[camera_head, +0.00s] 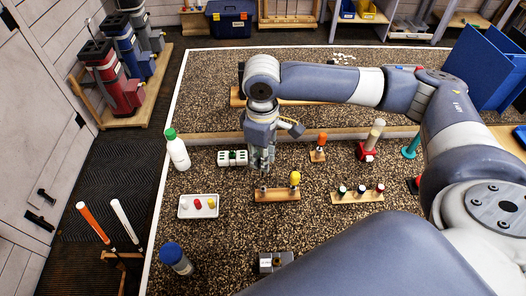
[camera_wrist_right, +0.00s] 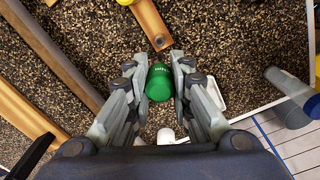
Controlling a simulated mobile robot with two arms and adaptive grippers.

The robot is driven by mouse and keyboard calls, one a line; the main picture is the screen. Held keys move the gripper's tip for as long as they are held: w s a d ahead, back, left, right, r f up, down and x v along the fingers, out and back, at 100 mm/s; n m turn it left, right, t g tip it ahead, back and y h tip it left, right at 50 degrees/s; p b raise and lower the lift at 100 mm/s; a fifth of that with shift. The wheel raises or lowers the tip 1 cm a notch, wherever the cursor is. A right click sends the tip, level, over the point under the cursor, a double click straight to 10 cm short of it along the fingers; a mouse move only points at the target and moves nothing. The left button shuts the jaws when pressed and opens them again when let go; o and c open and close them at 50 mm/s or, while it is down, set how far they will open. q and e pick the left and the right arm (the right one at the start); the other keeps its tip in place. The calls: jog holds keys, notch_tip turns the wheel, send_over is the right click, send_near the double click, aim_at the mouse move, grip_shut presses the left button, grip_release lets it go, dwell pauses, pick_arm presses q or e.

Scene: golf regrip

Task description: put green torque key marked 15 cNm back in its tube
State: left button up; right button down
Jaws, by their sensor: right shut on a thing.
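My right gripper (camera_head: 262,168) hangs over the mat, just above the left end of a small wooden block (camera_head: 278,196). In the wrist view its two fingers (camera_wrist_right: 160,86) are shut on the green torque key (camera_wrist_right: 160,84), with the rounded green cap facing the camera. The marking on the cap is too small to read. The key's lower part is hidden. The block (camera_wrist_right: 150,22) has a dark round opening (camera_wrist_right: 160,41) at its near end in the wrist view, apart from the cap in the picture. A yellow-capped key (camera_head: 295,179) stands upright at the block's right end. My left gripper is not in view.
A white tray (camera_head: 184,212) with small caps lies left of the block. A three-place rack (camera_head: 358,197) stands right. An orange-capped piece (camera_head: 322,139) stands behind. A green-capped bottle (camera_head: 178,151) and blue-capped jar (camera_head: 175,257) stand left. Bare mat lies in front of the rack.

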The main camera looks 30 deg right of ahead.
notch_tip(320, 180, down, 2)
jog(key=shift+s+d+f+b, duration=0.1)
jog(key=shift+b, duration=0.2)
notch_tip(320, 180, down, 2)
jog(key=shift+f+b, duration=0.15)
jog(key=shift+b, duration=0.15)
jog(key=shift+f, duration=0.6)
jog(key=shift+p, duration=0.55)
dwell(0.5)
